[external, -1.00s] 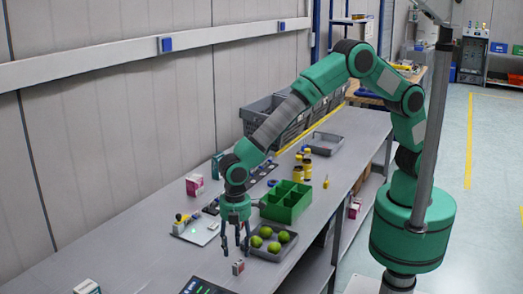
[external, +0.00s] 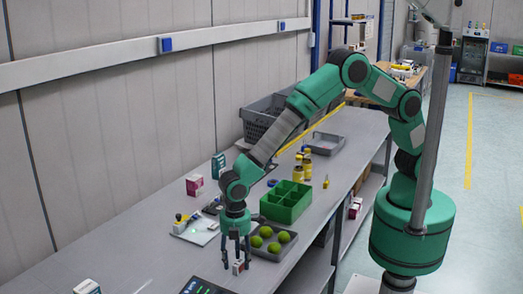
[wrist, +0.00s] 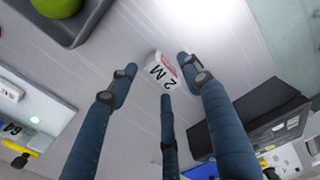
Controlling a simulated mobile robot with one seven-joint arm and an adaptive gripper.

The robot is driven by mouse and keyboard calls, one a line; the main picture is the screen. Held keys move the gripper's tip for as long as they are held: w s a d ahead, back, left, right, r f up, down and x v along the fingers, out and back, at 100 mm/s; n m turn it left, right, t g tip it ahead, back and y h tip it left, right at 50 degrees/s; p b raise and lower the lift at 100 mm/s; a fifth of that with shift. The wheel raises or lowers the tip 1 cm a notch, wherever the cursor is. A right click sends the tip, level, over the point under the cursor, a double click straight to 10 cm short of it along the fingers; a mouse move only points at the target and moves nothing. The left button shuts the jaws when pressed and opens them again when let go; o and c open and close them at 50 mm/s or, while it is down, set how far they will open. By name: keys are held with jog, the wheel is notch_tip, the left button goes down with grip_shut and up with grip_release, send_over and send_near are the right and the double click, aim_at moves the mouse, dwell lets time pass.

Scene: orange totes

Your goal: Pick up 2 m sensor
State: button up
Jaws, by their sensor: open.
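The 2 m sensor is a small white box with a red patch (external: 238,268), standing on the grey table. In the wrist view the sensor (wrist: 161,70) shows the black letters "2 M" on its white face. My gripper (external: 236,261) has three dark blue fingers pointing down over the sensor. In the wrist view my gripper (wrist: 156,80) is open, with its fingertips spread around the sensor. I cannot tell whether any finger touches it.
A grey tray (external: 268,256) with green balls stands close to the right of my gripper. A green divided bin (external: 286,203) is behind it. A dark device (external: 203,286) lies in front, and a white board (external: 196,230) to the left. The table between is bare.

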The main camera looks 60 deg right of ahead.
aim_at(237, 262)
jog(key=shift+f, duration=0.95)
grip_shut()
jog(key=shift+r+p, duration=0.7)
jog(key=shift+r, duration=4.35)
